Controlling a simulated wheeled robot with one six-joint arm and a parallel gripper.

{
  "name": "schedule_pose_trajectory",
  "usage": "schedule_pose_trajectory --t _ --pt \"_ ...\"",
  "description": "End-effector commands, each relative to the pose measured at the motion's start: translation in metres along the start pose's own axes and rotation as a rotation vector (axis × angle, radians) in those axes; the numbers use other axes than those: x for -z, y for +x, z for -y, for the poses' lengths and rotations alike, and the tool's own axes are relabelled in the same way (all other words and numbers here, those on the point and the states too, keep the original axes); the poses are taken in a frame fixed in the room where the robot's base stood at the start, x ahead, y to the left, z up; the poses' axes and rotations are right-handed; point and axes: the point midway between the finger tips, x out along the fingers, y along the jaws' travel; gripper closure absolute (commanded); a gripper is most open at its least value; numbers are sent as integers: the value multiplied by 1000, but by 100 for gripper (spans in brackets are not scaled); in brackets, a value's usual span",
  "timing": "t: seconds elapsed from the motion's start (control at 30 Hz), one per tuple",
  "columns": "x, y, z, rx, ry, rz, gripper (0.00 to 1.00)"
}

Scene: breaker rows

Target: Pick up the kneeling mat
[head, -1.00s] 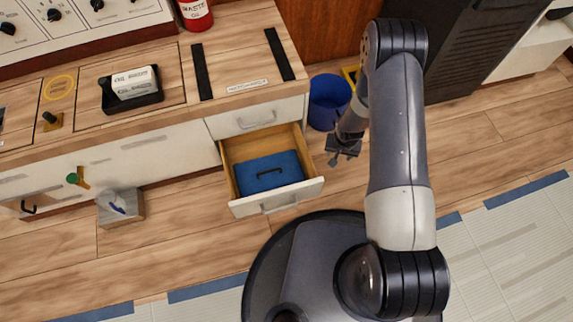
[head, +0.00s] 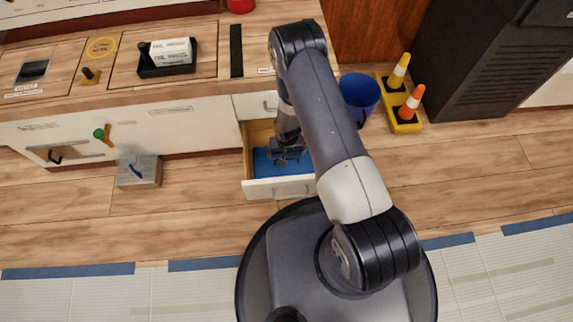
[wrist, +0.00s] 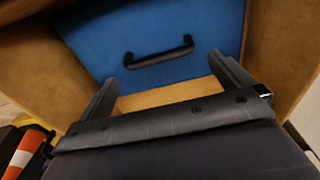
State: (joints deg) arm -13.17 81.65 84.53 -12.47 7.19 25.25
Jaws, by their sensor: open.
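The kneeling mat is a flat blue pad with a black handle. It lies in the open drawer (head: 283,188) and shows in the head view (head: 262,160), partly hidden by my arm. In the wrist view the mat (wrist: 190,22) fills the top middle, and its handle (wrist: 158,58) lies beyond my fingertips. My gripper (head: 288,152) is over the drawer. In the wrist view my gripper (wrist: 165,85) has its fingers spread wide, with nothing between them but the view of the drawer's wooden floor. The fingers appear apart from the handle.
The drawer's wooden walls rise close on both sides of my gripper. A blue bin (head: 358,98) and a yellow tray (head: 398,122) with orange and yellow cones stand right of the drawer. The counter (head: 120,85) is behind. A grey box (head: 138,175) sits on the floor at left.

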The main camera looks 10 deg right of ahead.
Motion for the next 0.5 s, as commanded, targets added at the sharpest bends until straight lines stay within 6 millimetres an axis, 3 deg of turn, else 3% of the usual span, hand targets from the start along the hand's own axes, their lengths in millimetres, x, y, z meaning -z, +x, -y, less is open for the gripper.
schedule_pose_trajectory --t 0.33,0.5 --pt "-7 46 0 0 0 2 0" --pt "-6 51 0 1 0 -1 0"
